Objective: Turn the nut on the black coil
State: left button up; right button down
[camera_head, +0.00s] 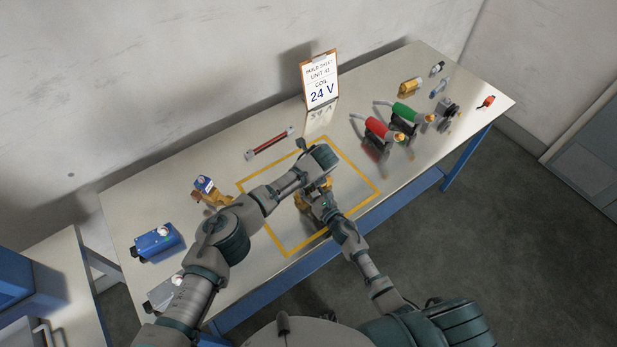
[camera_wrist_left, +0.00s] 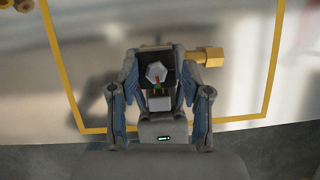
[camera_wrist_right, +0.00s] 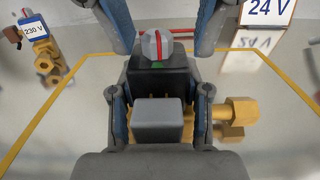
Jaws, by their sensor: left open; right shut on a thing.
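The black coil (camera_wrist_right: 150,80) sits on a brass valve (camera_wrist_right: 238,112), with a grey connector block (camera_wrist_right: 157,118) on its near side. A silver hex nut (camera_wrist_right: 156,45) with a red mark is on top, green showing beneath it; the nut also shows in the left wrist view (camera_wrist_left: 156,72). My left gripper (camera_wrist_left: 156,62) is open, its fingers on either side of the nut, apparently apart from it. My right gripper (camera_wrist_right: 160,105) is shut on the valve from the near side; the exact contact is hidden. In the head view my arms hide most of the valve.
A yellow outline (camera_head: 345,218) surrounds the valve on the table. A sign reading 24 V (camera_head: 320,85) stands behind. A 230 V valve (camera_head: 207,190) and a blue box (camera_head: 156,242) are left.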

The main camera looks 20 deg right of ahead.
pick_arm(q)
jog(key=shift+a, duration=0.3)
grip_shut()
jog(key=shift+d+n, duration=0.2)
jog(key=shift+n, duration=0.4)
jog(key=shift+d+y, duration=0.2)
jog(key=shift+y, duration=0.1)
grip_release()
jog(key=shift+a, duration=0.2)
jog(key=v, duration=1.2)
jog(key=shift+w, duration=0.2)
